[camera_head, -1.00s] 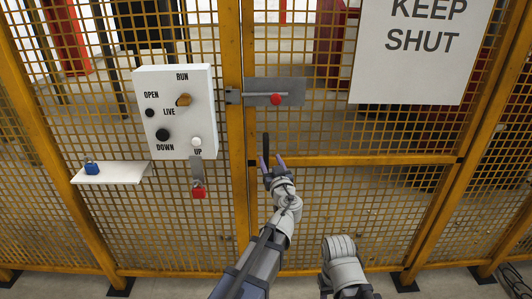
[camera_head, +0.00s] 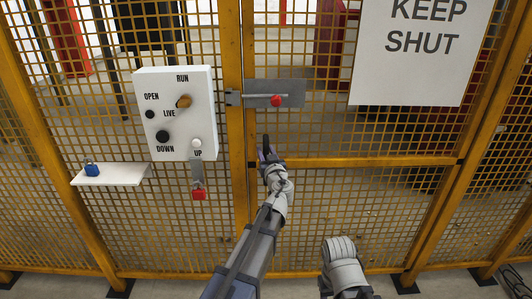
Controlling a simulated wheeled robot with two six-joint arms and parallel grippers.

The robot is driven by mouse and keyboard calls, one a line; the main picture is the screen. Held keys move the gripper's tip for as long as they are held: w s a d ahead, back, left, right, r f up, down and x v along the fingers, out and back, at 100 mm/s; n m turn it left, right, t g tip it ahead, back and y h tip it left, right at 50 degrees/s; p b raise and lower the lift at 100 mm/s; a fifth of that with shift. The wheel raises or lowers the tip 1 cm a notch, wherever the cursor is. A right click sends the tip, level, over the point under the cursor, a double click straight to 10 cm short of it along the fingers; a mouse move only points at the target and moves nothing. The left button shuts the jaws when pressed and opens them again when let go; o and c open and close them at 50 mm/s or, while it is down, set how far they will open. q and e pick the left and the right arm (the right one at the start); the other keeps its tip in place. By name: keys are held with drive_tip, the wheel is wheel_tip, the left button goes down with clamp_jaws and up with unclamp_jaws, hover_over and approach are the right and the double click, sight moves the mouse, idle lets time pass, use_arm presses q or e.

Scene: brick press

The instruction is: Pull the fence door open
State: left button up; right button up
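The fence door (camera_head: 370,161) is a yellow-framed mesh panel and appears closed, in line with the fence post on its left. A black upright handle (camera_head: 266,144) is on its left side. Above is a grey bolt plate (camera_head: 292,88) with a red knob (camera_head: 276,100).
A white control box (camera_head: 183,75) hangs on the fence left of the door, with a red padlock (camera_head: 199,194) hanging below it. A blue padlock (camera_head: 92,169) sits on a small white shelf (camera_head: 120,177). A KEEP SHUT sign (camera_head: 415,75) is on the door.

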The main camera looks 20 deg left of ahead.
use_arm(q)
clamp_jaws()
idle(1.1)
